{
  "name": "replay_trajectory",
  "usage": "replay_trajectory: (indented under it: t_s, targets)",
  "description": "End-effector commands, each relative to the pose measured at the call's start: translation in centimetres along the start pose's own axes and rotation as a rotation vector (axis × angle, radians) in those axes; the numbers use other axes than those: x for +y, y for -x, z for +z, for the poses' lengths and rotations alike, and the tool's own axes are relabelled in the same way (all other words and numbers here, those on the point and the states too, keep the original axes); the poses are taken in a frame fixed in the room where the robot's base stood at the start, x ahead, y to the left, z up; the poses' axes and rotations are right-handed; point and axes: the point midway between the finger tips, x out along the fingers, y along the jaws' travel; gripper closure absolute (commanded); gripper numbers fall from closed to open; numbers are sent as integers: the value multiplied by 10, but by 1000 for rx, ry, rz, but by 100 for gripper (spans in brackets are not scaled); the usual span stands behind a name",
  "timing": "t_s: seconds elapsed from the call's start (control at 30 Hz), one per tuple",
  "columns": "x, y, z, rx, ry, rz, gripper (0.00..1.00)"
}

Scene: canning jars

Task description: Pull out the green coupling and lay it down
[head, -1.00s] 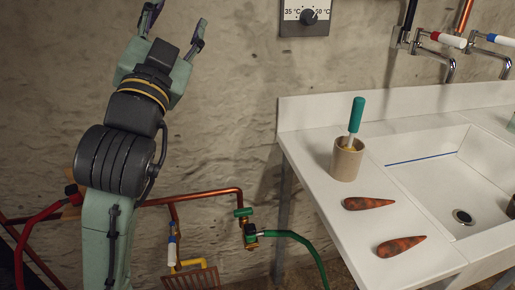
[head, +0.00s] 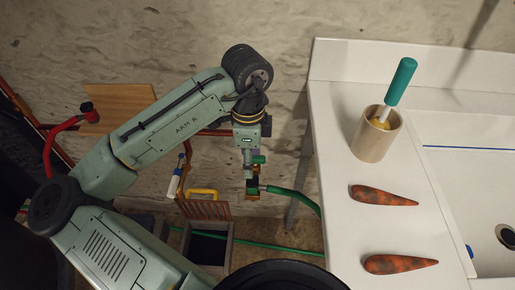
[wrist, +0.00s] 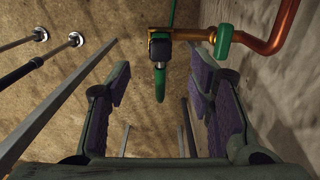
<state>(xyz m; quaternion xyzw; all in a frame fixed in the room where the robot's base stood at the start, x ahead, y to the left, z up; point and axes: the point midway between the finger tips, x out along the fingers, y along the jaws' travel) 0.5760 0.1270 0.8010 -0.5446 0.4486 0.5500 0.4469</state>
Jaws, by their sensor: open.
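In the head view a green hose (head: 295,196) meets the brass valve (head: 252,188) on the copper pipe, below my gripper (head: 249,168). The green coupling is too small there to tell from the hose end. In the wrist view a short rounded green piece (wrist: 160,84), which looks like the coupling, sticks out from the dark and brass valve body (wrist: 160,47). My gripper (wrist: 160,84) is open and empty, its purple-padded fingers spread to either side of that piece in the picture. I see no contact. A green tap handle (wrist: 223,41) sits to the right.
The white sink counter (head: 335,165) stands right of the pipe, with a wooden cup (head: 375,144) holding a green-handled tool and two rust-mottled tapered pieces (head: 384,196) (head: 400,264). A yellow handle (head: 202,193) and an open box (head: 208,247) are near the floor.

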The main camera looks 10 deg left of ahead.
Motion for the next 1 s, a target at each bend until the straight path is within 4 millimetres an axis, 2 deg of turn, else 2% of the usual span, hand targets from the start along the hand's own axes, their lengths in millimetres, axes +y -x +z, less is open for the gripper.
replay_trajectory:
  t_s: [0.17, 0.4, 0.6, 0.8, 1.0]
  targets:
    - [1, -24, 0, 3, 0, 1, 52]
    - [0, -68, -1, 4, 0, -1, 52]
    - [-1, -93, -2, 5, 0, -4, 52]
    - [-1, -102, -2, 4, 0, -5, 52]
    - [-1, -103, -2, 4, 0, -6, 52]
